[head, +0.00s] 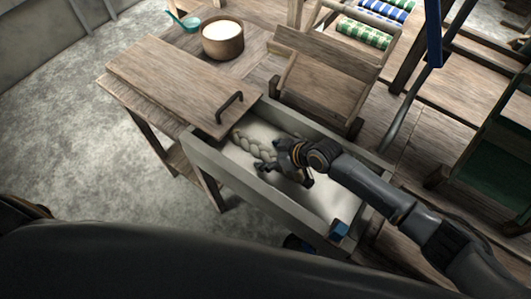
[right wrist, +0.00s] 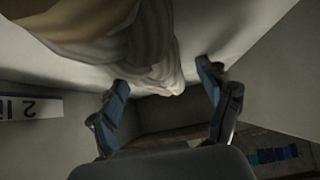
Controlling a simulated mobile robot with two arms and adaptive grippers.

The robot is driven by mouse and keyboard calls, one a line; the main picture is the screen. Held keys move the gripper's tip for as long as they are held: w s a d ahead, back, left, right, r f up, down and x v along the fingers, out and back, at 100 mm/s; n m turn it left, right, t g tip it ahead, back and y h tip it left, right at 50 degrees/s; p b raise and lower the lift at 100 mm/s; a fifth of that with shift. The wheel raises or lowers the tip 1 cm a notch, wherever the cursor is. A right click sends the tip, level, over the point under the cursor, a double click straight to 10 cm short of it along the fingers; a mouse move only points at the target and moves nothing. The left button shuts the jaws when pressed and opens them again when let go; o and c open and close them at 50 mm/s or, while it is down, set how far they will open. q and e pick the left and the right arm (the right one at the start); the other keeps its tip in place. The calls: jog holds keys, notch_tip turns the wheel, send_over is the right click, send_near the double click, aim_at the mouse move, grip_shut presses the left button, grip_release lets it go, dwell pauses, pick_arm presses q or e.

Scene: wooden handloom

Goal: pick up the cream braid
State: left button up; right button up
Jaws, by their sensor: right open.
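The cream braid (head: 250,143) lies in the open pale drawer (head: 245,178), with its right part hidden behind my right gripper. My right gripper (head: 284,173) is over the drawer at the braid's right part, fingers spread. In the right wrist view, the cream braid (right wrist: 150,45) comes in from the top and its rounded end lies between the two open fingertips (right wrist: 165,88). I cannot tell whether either finger touches it.
Drawer walls stand close around my right gripper. A wooden lid with a dark handle (head: 229,107) is at the drawer's left. A wooden bowl (head: 222,40) and teal spoon (head: 184,20) stand behind.

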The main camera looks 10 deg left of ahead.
jog(key=shift+a+f, duration=0.15)
jog(key=shift+a, duration=0.05)
jog(key=shift+w, duration=0.1)
grip_shut()
jog(key=shift+r, duration=0.2)
